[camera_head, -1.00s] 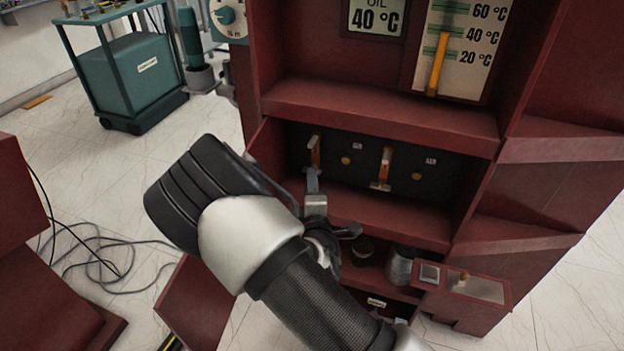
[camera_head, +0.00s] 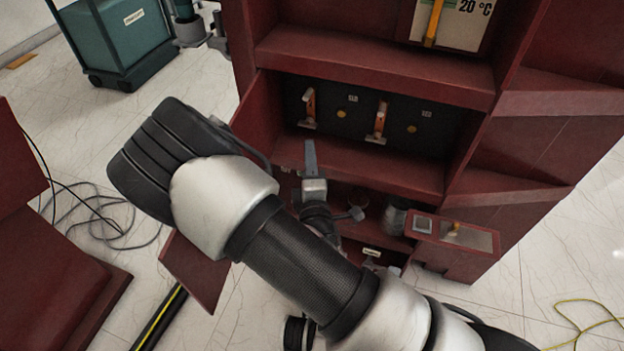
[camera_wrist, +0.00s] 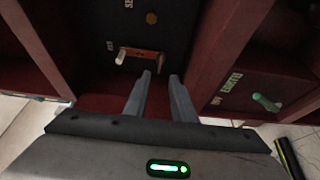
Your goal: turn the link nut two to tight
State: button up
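Two orange link bars, a left one (camera_head: 309,107) and a right one (camera_head: 380,120), stand on a dark panel inside the red cabinet. Each has a pale peg at its lower end. A round yellow nut-like piece sits right of each, the left (camera_head: 341,114) and the right (camera_head: 411,128). The labels are too small to read, so I cannot tell which is link two. My gripper (camera_head: 309,143) is below the left link. In the wrist view my gripper (camera_wrist: 160,74) is open and empty, its fingertips short of one link (camera_wrist: 143,54) and apart from it.
A red shelf ledge (camera_head: 375,80) overhangs the dark panel, and red side walls flank it. A green handle (camera_wrist: 266,102) shows at right in the wrist view. A red box (camera_head: 456,236) and a metal cylinder (camera_head: 393,218) are below. Cables (camera_head: 100,212) lie on the floor at left.

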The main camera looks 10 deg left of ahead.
jog(key=v, duration=0.9)
jog(key=shift+p, duration=0.3)
jog(key=shift+w, duration=0.1)
jog(key=w+d+m+g+h, duration=0.35)
jog(key=w+m+g, duration=0.2)
jog(key=m, duration=0.45)
notch_tip(320, 180, up, 10)
jog(key=d+m+g+y, duration=0.2)
jog(key=m+g, duration=0.1)
jog(key=m, duration=0.3)
jog(key=s+d+r+m+g+h, duration=0.3)
jog(key=s+d+r+m, duration=0.2)
jog(key=s+d+r, duration=1.15)
notch_tip(320, 180, up, 23)
jog(key=s+p, duration=0.1)
jog(key=p, duration=2.4)
jog(key=shift+d+p, duration=0.35)
